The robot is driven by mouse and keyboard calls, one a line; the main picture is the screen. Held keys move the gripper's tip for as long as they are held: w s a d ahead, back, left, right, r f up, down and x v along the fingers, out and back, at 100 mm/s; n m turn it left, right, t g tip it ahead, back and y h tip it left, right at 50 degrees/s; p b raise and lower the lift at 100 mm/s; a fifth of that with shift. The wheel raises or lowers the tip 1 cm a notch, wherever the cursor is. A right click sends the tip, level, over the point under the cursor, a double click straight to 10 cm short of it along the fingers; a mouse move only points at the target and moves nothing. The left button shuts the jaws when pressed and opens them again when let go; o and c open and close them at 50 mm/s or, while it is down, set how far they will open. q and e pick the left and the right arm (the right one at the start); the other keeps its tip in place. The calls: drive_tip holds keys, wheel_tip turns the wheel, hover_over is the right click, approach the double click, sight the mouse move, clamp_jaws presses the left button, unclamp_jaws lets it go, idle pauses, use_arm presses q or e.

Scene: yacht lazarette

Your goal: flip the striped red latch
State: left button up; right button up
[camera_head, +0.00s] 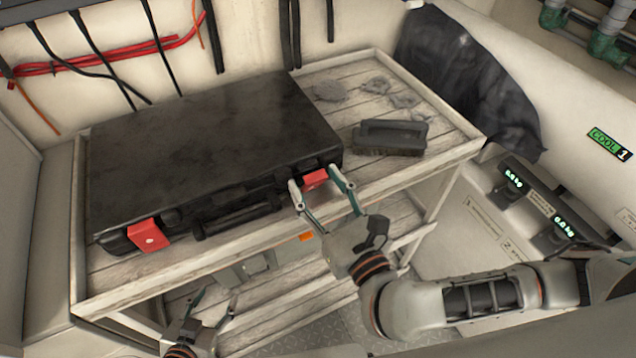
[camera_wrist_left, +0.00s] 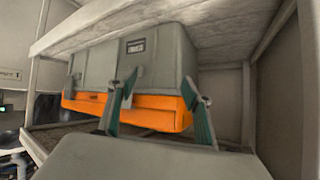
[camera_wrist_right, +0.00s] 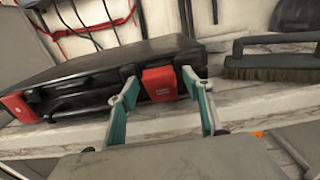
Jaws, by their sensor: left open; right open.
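A black case (camera_head: 215,140) lies closed on the upper shelf and has two red latches on its front. The right red latch (camera_head: 315,180) sits between the fingertips of my open right gripper (camera_head: 314,178), with no clear grip on it. The right wrist view shows this latch (camera_wrist_right: 160,84) with small pale lettering and a finger at each side. The left red latch (camera_head: 149,235) carries a pale mark, and no gripper is near it. I cannot make out stripes on either latch. My left gripper (camera_head: 216,297) is open and empty, low in front of the bench.
A dark brush (camera_head: 390,138) lies right of the case on the wooden bench (camera_head: 440,160). A grey and orange toolbox (camera_wrist_left: 140,65) stands on the lower shelf before my left gripper.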

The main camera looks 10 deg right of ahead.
drive_tip(key=c, duration=1.1)
drive_tip(key=shift+r+p, duration=0.3)
drive_tip(key=shift+p, duration=0.35)
drive_tip(key=shift+w+r+g+p, duration=0.1)
drive_tip(key=shift+g+p, duration=0.2)
drive_tip(key=shift+p, duration=0.2)
drive_tip(key=shift+w+g+p, duration=0.15)
drive_tip(key=shift+g+p, duration=0.15)
drive_tip(key=shift+p, duration=0.45)
drive_tip(key=shift+a, duration=0.1)
drive_tip(key=o, duration=1.1)
use_arm(q)
drive_tip(key=shift+s+a+r+y, duration=0.15)
drive_tip(key=shift+s+a+r, duration=0.05)
drive_tip(key=shift+a+r, duration=0.25)
drive_tip(key=shift+s+a+r+y, duration=0.15)
drive_tip(key=shift+a+r, duration=0.15)
drive_tip(key=shift+r, duration=0.25)
